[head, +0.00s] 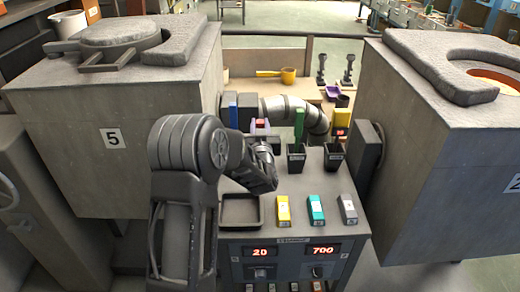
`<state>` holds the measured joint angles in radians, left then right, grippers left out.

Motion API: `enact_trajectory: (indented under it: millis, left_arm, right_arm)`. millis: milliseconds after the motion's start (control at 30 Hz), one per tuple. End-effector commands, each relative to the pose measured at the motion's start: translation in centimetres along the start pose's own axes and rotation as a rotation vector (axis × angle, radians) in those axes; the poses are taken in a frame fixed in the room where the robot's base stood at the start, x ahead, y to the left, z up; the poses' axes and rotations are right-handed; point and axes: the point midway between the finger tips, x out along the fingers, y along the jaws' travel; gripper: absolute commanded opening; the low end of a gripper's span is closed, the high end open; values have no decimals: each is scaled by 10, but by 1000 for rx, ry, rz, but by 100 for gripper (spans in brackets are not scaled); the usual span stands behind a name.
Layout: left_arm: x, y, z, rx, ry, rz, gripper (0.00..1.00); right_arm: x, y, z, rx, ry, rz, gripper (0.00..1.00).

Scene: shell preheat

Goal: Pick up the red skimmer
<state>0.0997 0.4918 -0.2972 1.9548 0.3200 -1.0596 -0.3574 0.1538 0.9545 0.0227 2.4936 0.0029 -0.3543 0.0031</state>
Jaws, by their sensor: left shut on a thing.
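My left arm rises from the bottom and bends right. Its gripper (263,152) is beside the black holders on the control console and is shut; the arm hides most of the jaws and what they hold. A small red patch (260,124), which I take for part of the red skimmer, shows just beyond the jaws. The skimmer's head cannot be made out. A green-handled tool (299,122) stands in a black holder (296,158). Another black holder (333,156) stands to its right.
A grey furnace marked 5 (110,110) stands left and another furnace (440,150) right. The console (290,245) between them carries yellow (283,210), teal (316,209) and grey (347,209) blocks and a shallow tray (240,210).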

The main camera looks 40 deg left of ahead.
Motion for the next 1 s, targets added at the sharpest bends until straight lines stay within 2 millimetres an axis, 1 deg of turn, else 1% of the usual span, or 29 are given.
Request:
enact_trajectory:
  millis: [167,267,500,633,700,767,1000]
  left_arm:
    - [0,0,-10,-2,5,-1,0]
    - [0,0,-24,-4,6,0,0]
    - [0,0,-71,-5,7,-1,0]
    - [0,0,-91,-4,4,-1,0]
    - [0,0,-98,-2,4,-1,0]
    - [0,0,-100,-2,3,-1,0]
    - [0,0,-101,-1,1,0,0]
  right_arm:
    - [2,0,0,0,0,0,36]
    - [4,1,0,-1,1,-1,36]
    - [8,2,-1,-2,2,-3,36]
    - [9,3,-1,-2,3,-3,36]
    - [9,3,-1,-3,3,-3,36]
    - [9,3,-1,-3,3,-3,36]
    - [9,3,-1,-2,3,-3,36]
